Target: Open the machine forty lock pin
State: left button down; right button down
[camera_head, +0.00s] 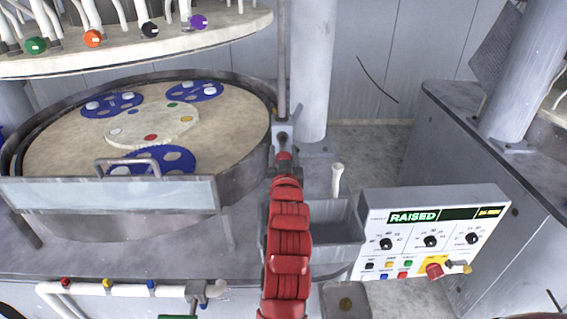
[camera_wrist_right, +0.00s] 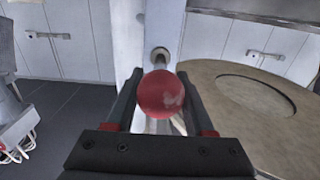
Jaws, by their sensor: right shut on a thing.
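The lock pin's red ball knob (camera_wrist_right: 161,94) is in the middle of the right wrist view, between the two dark fingers of my right gripper (camera_wrist_right: 160,78). The gripper is shut on it. Beyond the knob, a round metal collar (camera_wrist_right: 159,56) shows on a grey upright. In the head view my right gripper (camera_head: 284,160) reaches the grey block (camera_head: 284,131) at the foot of a vertical rod. The pin's shaft is mostly hidden behind the knob. My left gripper is not in view.
A round polishing platen (camera_head: 60,140) with blue carriers lies left of the rod, behind a clear guard (camera_head: 110,195). A grey open bin (camera_head: 335,208) is beside my arm. An upper platen (camera_head: 120,62) hangs above.

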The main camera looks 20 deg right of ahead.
jog(key=shift+c, duration=1.3)
grip_release()
jog(key=shift+w, duration=0.15)
jog(key=shift+s+a+f, duration=0.1)
jog(key=shift+s+a, duration=0.05)
jog(key=shift+s, duration=0.4)
jog(key=p+v, duration=1.3)
jog(key=v, duration=0.3)
jog(key=shift+s+p, duration=0.15)
jog(key=shift+p, duration=0.2)
